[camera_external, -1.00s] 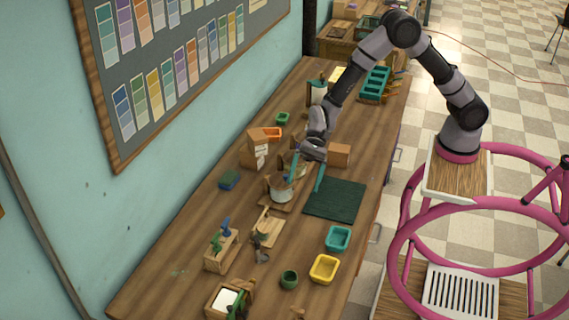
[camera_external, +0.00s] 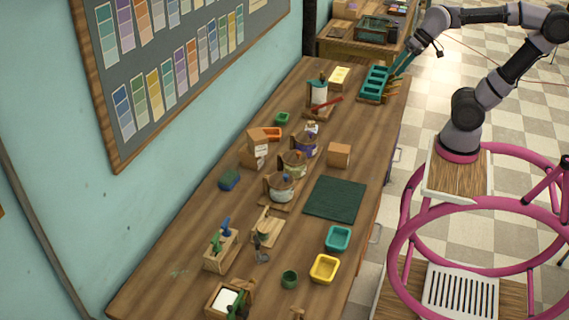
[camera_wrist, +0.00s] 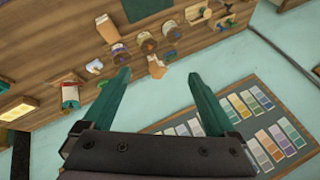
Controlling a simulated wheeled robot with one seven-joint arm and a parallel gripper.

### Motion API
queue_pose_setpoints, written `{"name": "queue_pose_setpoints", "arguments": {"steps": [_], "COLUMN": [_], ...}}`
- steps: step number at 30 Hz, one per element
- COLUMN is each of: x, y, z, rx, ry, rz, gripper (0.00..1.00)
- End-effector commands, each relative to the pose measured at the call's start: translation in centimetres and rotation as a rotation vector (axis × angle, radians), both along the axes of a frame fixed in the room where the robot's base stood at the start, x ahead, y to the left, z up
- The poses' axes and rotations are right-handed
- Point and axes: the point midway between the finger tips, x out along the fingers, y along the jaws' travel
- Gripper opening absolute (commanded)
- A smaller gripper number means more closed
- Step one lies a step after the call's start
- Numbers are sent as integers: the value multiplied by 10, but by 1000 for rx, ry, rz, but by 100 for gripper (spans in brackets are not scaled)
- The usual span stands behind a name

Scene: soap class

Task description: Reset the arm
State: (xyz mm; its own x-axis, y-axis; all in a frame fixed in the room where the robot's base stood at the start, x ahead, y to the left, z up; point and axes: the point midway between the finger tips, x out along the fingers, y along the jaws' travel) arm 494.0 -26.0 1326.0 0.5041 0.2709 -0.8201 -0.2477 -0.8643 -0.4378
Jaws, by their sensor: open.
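My gripper (camera_external: 400,63) is at the upper right in the external view, raised near the far end of the workbench, beside the teal compartment tray (camera_external: 374,84). My arm is drawn back over the floor side, above its pink-ringed base. In the wrist view my gripper (camera_wrist: 155,95) shows two teal fingers spread wide with nothing between them. Beyond the fingers are the bench (camera_wrist: 140,45), tilted in the picture, and the wall chart (camera_wrist: 262,122).
The wooden workbench (camera_external: 210,285) holds several pots in a row, a dark green mat (camera_external: 335,199), a teal dish (camera_external: 338,238), a yellow dish (camera_external: 324,269) and a wooden block (camera_external: 339,155). A second table (camera_external: 340,48) stands behind. Open checkered floor lies to the right.

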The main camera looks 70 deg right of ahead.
Motion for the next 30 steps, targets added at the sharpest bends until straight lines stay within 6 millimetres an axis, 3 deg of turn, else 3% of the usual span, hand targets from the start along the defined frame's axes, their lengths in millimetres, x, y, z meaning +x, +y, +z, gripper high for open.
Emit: {"name": "queue_pose_setpoints", "arguments": {"steps": [3,7,30], "x": [-18,-25,-25], "y": [-22,-32,-32], "z": [1,1,1], "rx": [-72,-109,-112], "ry": [-55,-77,-79], "rz": [-17,-24,-24], "gripper": [92,92,92]}}
